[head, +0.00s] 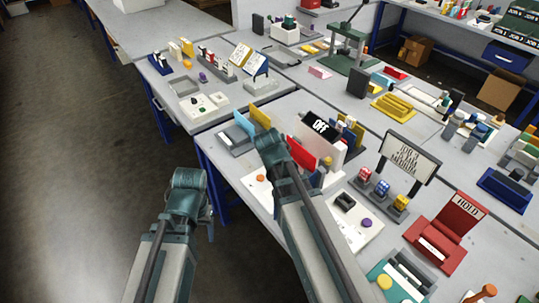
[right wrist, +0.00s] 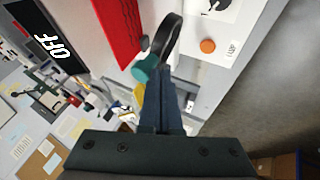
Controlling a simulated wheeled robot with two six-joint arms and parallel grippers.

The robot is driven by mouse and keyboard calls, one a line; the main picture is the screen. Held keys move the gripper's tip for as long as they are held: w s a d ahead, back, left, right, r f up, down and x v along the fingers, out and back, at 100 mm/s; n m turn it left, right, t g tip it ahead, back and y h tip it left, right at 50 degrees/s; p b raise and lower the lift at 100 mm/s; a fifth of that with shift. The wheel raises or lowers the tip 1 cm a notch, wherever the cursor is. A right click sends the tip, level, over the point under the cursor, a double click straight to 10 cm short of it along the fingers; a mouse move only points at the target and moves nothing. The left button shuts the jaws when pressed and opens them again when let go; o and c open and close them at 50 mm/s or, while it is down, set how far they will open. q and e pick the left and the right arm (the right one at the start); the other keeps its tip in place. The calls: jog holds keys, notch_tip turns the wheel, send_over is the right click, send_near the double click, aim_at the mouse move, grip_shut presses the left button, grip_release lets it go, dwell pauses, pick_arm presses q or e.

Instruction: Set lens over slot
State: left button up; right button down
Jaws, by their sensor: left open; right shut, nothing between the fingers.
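A dark ring-shaped part with a teal knob, which looks like the lens (right wrist: 170,38), shows in the right wrist view near my right fingertips. My right gripper (right wrist: 167,72) is shut with nothing between its fingers; whether its tips touch the lens I cannot tell. In the head view my right wrist hides the spot beneath it, and I cannot make out the lens there. My left gripper (head: 190,180) is open and empty, left of the table edge over the floor. I cannot pick out the slot for sure.
A black OFF sign (head: 320,127) and a red panel (head: 302,154) stand close by my right wrist. An orange knob (right wrist: 208,46) sits on a white plate. A job sign (head: 409,157) and a red HOLD stand (head: 447,232) are farther right. The floor at left is clear.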

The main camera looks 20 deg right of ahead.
jog(key=shift+d, duration=1.95)
jog(key=shift+w+d, duration=0.1)
jog(key=shift+d, duration=0.05)
